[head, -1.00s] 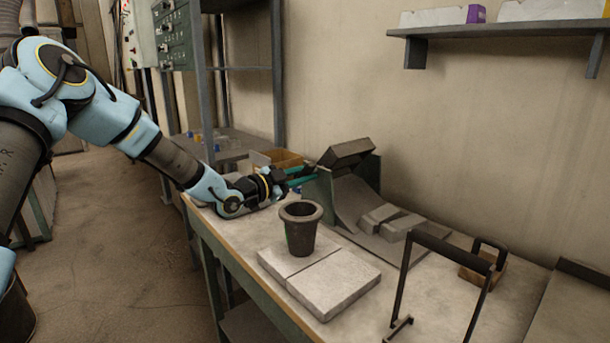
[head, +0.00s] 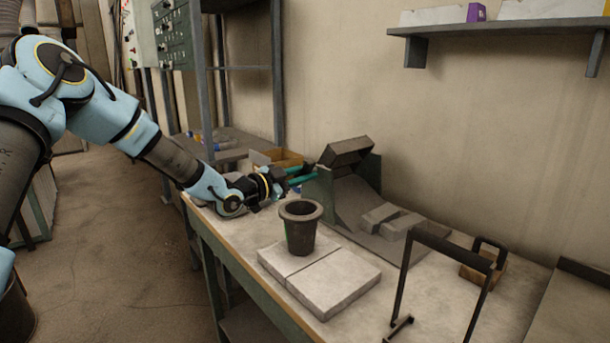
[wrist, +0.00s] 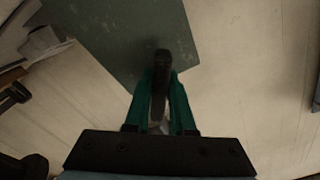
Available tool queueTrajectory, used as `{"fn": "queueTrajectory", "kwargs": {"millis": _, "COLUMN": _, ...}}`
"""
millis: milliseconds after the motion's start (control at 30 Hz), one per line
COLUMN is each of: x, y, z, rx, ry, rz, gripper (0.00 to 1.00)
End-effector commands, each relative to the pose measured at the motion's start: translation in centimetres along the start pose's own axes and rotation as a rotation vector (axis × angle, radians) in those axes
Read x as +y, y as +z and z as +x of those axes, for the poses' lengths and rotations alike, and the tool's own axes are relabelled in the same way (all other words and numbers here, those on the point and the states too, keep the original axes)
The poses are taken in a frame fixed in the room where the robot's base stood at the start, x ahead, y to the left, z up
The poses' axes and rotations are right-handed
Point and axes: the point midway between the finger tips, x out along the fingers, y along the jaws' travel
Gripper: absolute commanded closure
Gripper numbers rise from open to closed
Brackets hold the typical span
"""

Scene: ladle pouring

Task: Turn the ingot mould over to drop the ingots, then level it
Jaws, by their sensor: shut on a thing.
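The ingot mould (head: 346,151) is a dark block at the top of a green-grey stand (head: 321,193). It is tilted in the head view. My gripper (head: 306,175) is at the left side of the stand. In the wrist view my gripper (wrist: 160,95) is shut on a dark handle (wrist: 161,70) in front of the stand's plate (wrist: 125,40). Two grey ingots (head: 380,215) lie at the foot of the sloping chute (head: 355,200), below the mould. The mould's cavities cannot be seen.
A dark crucible (head: 300,232) stands on pale slabs (head: 335,285) at the front of the bench. A black handled frame (head: 452,246) and a small block with a handle (head: 482,262) stand at the right. A shelf (head: 500,30) hangs on the wall above.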

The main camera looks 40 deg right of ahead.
Motion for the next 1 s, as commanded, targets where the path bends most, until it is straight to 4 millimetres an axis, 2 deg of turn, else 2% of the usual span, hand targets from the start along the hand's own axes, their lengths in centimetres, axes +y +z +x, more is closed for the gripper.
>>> {"fn": "queueTrajectory", "kwargs": {"millis": 1000, "x": 0.38, "y": -0.17, "z": -0.05, "rx": -0.002, "ry": 0.001, "rz": -0.929, "gripper": 1.0}}
